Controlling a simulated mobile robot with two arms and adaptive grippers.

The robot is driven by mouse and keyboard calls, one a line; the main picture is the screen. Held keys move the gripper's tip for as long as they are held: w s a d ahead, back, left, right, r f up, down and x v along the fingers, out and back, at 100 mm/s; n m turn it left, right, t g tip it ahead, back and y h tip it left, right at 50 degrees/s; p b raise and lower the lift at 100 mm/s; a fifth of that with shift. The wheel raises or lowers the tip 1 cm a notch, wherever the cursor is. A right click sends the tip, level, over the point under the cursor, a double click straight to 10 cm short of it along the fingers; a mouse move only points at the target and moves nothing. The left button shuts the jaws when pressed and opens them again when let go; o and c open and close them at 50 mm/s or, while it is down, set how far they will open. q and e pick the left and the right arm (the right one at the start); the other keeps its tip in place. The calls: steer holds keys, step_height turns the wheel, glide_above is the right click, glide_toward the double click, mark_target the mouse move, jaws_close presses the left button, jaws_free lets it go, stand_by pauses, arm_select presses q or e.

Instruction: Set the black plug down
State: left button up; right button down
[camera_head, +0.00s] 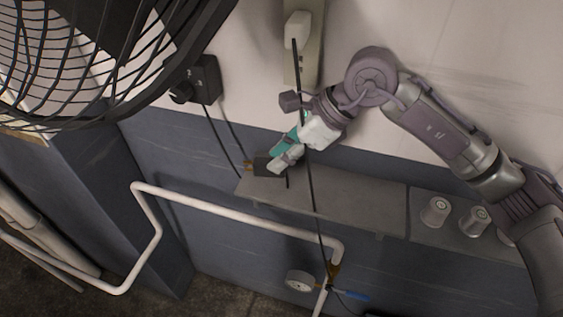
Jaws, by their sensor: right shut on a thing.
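The black plug (267,167) is a dark block with brass-coloured prongs on its left side. It is at the left end of a grey wall shelf (340,196). My right gripper (278,161) reaches in from the upper right and is shut on the plug. The plug is very close to the shelf top; I cannot tell whether it touches it. The fingers hide part of its right side. My left gripper is not in view.
A black cable (310,170) hangs from a white wall plug (297,29) across the shelf, close to my gripper. A fan (95,60) fills the upper left. A white pipe (235,211) runs below the shelf. Metal cylinders (435,211) stand at the shelf's right. Its middle is clear.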

step_height(320, 180, down, 3)
steer(key=shift+f+p, duration=0.1)
steer(key=shift+p, duration=0.75)
steer(key=shift+f, duration=0.55)
steer(key=c, duration=1.4)
jaws_free()
steer(key=o, duration=0.5)
steer(key=shift+c, duration=0.2)
